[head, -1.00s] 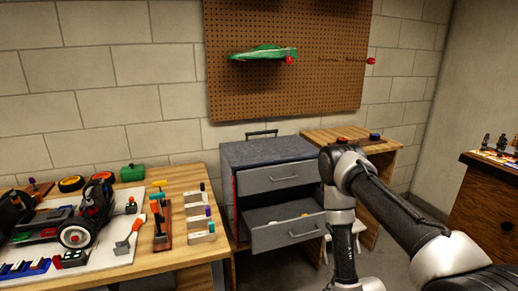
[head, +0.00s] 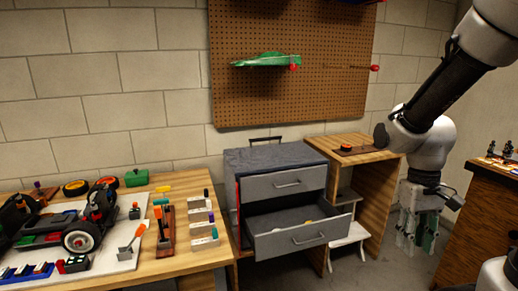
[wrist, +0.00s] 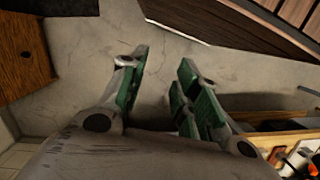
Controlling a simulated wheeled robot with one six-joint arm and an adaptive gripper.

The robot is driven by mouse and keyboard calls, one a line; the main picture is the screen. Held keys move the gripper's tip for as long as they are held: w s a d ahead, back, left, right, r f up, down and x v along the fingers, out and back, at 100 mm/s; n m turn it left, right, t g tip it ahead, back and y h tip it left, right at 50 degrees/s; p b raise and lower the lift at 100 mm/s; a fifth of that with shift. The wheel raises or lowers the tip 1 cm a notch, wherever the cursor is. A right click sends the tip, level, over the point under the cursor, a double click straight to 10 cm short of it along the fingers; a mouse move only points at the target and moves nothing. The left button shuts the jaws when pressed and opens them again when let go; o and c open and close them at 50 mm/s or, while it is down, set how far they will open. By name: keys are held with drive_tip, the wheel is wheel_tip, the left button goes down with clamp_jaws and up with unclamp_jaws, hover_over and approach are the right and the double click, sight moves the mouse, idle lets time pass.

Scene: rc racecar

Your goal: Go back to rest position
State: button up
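My gripper (head: 418,232) hangs pointing down at the right of the head view, between the small wooden table and the dark wooden cabinet. In the wrist view, the green-padded fingers of my gripper (wrist: 160,72) are apart. Only bare grey floor shows between them, so it is open and empty. My arm is folded up high at the right of the head view.
The grey drawer unit (head: 273,160) has its lower drawer (head: 303,238) pulled out. The small wooden table (head: 352,146) stands beside it. The workbench (head: 190,258) with the car is at left. The dark cabinet (head: 490,205) is at right, near my gripper.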

drive_tip(key=s+r+t, duration=0.2)
drive_tip(key=r+t, duration=0.1)
drive_tip(key=r, duration=0.4)
drive_tip(key=s+d+r+t, duration=0.1)
drive_tip(key=s+r+t, duration=0.2)
drive_tip(key=r, duration=0.4)
drive_tip(key=shift+m+t, duration=0.3)
drive_tip(key=shift+d, duration=0.1)
